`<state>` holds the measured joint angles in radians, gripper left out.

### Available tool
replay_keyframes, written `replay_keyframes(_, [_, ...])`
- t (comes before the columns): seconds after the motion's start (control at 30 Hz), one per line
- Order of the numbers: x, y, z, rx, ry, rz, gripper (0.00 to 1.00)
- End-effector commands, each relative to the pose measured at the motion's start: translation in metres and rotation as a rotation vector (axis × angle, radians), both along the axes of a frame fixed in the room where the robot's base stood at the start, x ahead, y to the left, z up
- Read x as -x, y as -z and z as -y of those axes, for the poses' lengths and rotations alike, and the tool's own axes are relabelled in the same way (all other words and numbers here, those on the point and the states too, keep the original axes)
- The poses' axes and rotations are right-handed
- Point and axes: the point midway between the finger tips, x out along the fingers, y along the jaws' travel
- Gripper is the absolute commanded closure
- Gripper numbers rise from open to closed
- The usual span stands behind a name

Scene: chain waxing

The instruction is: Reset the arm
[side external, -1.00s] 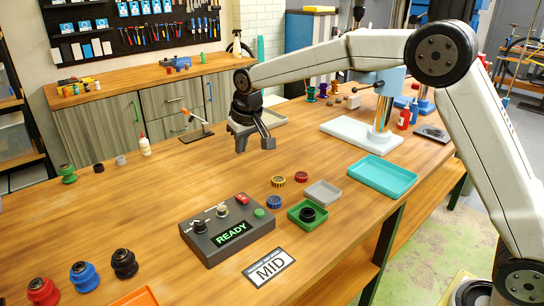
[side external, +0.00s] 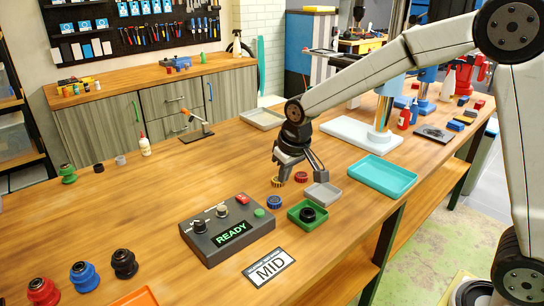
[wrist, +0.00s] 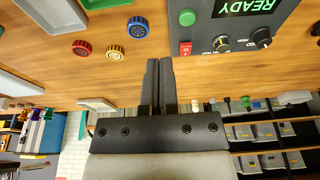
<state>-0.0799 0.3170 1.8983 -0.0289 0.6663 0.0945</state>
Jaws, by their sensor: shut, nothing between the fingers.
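My gripper (side external: 300,168) hangs above the wooden table, near the small coloured knobs and the grey tray. In the wrist view its two dark fingers (wrist: 159,62) lie side by side, shut, with nothing between them. My arm reaches in from the right, bent at the elbow. The gripper appears apart from everything on the table. The wrist view shows the table, the toothed knobs and part of the control box upside down.
The grey control box (side external: 229,228) reading READY stands front centre. Yellow (side external: 277,181), red (side external: 300,176) and blue (side external: 274,202) knobs lie by the green tray (side external: 294,218) and grey tray (side external: 323,192). A turquoise tray (side external: 383,178) and white-based stand (side external: 345,135) are right.

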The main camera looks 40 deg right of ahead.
Motion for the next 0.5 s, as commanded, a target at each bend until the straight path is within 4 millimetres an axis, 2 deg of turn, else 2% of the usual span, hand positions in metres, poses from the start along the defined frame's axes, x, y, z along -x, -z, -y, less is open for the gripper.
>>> replay_keyframes(0.03, [0.013,0.004,0.004,0.000,0.001,-0.003,1.00])
replay_keyframes(0.5, [0.133,0.048,0.028,0.000,0.004,-0.023,1.00])
